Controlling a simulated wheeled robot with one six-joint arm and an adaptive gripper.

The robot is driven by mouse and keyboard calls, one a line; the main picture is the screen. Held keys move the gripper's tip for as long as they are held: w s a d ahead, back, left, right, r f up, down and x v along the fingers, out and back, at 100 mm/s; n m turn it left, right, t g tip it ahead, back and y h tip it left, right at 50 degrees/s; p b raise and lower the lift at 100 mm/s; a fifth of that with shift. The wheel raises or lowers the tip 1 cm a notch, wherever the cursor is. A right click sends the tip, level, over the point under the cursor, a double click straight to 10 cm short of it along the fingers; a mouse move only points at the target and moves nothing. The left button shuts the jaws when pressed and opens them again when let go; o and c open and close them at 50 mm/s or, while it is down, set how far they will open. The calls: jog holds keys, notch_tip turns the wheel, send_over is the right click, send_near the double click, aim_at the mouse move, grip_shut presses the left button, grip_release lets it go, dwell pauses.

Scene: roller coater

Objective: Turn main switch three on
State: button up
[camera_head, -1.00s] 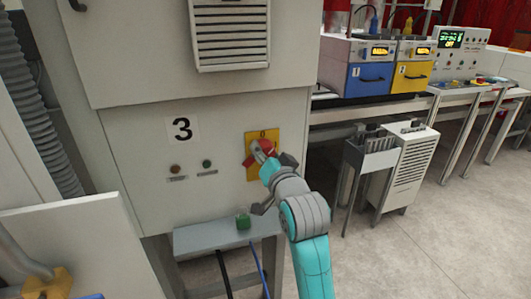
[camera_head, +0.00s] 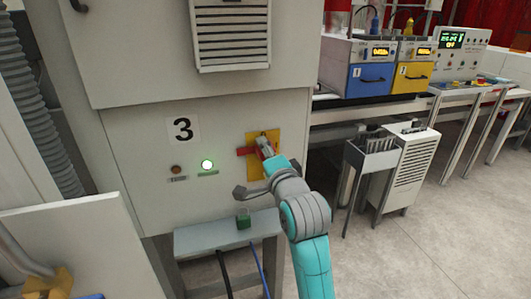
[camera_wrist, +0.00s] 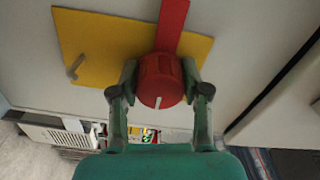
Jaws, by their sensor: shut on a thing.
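Main switch three is a red rotary switch on a yellow plate (camera_head: 255,168) on the front of the grey cabinet marked 3. Its red handle (camera_head: 246,151) lies about level, pointing left in the head view. In the wrist view the round red knob (camera_wrist: 160,82) sits between my fingers, with the red bar (camera_wrist: 172,25) running up from it across the yellow plate (camera_wrist: 95,40). My gripper (camera_head: 264,151) is shut on the knob, one finger on each side; it also shows in the wrist view (camera_wrist: 159,78). In the head view my gripper hides part of the switch.
Left of the switch, the green lamp (camera_head: 207,165) is lit and the red lamp (camera_head: 176,170) is dark. A white slotted unit (camera_head: 408,165) stands right. Open floor lies at lower right.

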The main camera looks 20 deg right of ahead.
dwell(0.4)
jog(key=o, duration=1.1)
jog(key=shift+o, duration=0.2)
jog(key=shift+s, duration=0.15)
jog(key=s, duration=1.1)
jog(key=shift+s, duration=0.4)
